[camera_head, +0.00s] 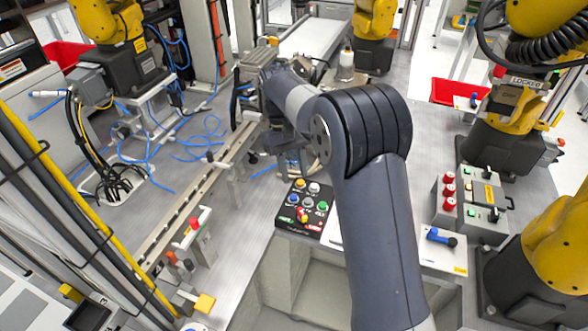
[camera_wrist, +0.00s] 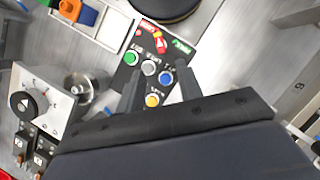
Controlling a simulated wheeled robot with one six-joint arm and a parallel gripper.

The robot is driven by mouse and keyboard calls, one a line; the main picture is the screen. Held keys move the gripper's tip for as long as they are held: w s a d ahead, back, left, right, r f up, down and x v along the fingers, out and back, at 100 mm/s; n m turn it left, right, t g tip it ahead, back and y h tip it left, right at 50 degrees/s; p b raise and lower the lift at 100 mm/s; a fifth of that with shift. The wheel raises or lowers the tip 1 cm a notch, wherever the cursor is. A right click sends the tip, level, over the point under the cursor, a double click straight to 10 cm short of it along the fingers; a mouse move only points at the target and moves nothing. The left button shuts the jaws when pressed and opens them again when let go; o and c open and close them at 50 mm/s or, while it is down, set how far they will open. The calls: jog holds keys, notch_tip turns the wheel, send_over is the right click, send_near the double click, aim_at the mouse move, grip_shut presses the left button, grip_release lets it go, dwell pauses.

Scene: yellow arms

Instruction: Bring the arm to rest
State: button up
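My arm (camera_head: 377,220) rises from the bottom of the head view, bends at a dark grey joint and reaches toward the upper left over the workbench. Its far end is hard to make out among the fixtures there. In the wrist view my gripper (camera_wrist: 159,88) shows two dark fingers set apart, with nothing held between them. Beyond the fingers is a black button panel (camera_wrist: 143,79) with green, white, blue, yellow and red controls. I cannot tell how far it is from the fingertips. The panel (camera_head: 293,213) also shows in the head view, left of my arm.
Yellow robot arms stand around the bench, one at right (camera_head: 555,245) and one at upper left (camera_head: 105,20). A grey control box (camera_head: 481,213) sits right of my arm. A metal rail (camera_head: 178,213) and blue cables lie at left. A dial box (camera_wrist: 48,98) shows in the wrist view.

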aim_at(302, 211)
jog(key=p+x, duration=0.1)
jog(key=x, duration=1)
jog(key=shift+r, duration=0.1)
